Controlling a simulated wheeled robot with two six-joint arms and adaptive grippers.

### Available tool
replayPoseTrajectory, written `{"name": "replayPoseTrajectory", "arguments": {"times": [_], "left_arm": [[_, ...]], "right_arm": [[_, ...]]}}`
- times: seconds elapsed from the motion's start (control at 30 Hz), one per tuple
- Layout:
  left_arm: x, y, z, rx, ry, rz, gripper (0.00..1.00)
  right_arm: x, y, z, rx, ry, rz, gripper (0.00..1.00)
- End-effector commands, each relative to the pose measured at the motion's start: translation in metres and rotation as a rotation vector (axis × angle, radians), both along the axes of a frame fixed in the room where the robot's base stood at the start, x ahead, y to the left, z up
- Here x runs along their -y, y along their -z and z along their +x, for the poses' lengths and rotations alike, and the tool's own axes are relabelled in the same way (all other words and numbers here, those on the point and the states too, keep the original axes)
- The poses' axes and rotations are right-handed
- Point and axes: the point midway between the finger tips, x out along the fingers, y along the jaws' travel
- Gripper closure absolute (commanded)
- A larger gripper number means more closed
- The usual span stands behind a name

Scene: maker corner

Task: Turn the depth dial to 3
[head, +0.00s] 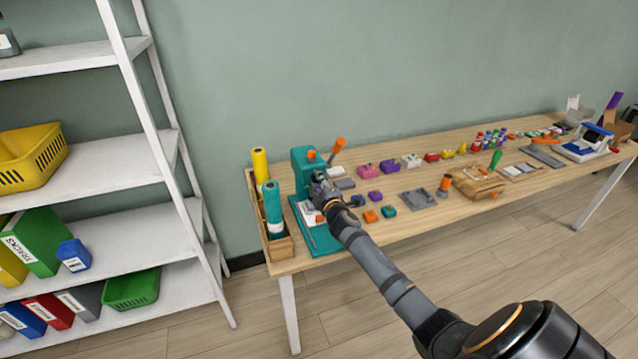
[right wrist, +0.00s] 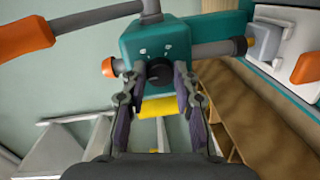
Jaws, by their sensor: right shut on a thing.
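The teal press (head: 301,163) stands at the left end of the wooden table, with an orange-tipped lever (head: 338,146). In the right wrist view its teal head (right wrist: 158,38) fills the top middle. The black depth dial (right wrist: 160,71) sits on that head, with small white marks on the housing beside it. Their numbers are too small to read. My right gripper (right wrist: 158,82) is shut on the dial, one finger on each side. In the head view my right gripper (head: 322,190) reaches the press and hides the dial. My left gripper is not in view.
A wooden rack (head: 279,247) with a yellow roll (head: 260,167) and a teal roll (head: 272,205) stands left of the press. Small coloured parts, including an orange block (head: 371,216), lie to its right. A white shelf (head: 95,163) stands farther left.

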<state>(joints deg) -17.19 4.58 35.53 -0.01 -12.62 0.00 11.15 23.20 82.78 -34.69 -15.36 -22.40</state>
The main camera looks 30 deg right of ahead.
Motion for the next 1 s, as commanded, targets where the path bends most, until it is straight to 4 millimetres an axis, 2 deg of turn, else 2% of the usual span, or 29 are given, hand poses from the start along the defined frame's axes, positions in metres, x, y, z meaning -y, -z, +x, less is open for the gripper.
{"name": "replayPoseTrajectory", "arguments": {"times": [0.2, 0.23, 0.37, 0.73, 0.87, 1.0], "left_arm": [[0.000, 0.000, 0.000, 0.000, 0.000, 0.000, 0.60], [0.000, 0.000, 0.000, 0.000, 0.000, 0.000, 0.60], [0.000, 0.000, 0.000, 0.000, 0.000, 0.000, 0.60], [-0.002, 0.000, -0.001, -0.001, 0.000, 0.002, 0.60], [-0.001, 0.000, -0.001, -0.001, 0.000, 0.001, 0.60], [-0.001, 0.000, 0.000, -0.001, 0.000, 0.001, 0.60]], "right_arm": [[0.000, -0.001, 0.000, 0.001, -0.001, -0.001, 1.00], [0.000, -0.001, 0.000, 0.001, -0.001, -0.001, 0.67], [0.000, 0.000, 0.000, 0.001, -0.001, 0.000, 0.50], [-0.001, 0.001, -0.005, -0.001, 0.000, -0.001, 0.48], [-0.007, 0.000, -0.026, -0.003, -0.002, -0.002, 0.48], [-0.018, -0.003, -0.061, -0.003, -0.004, -0.003, 0.48]]}}
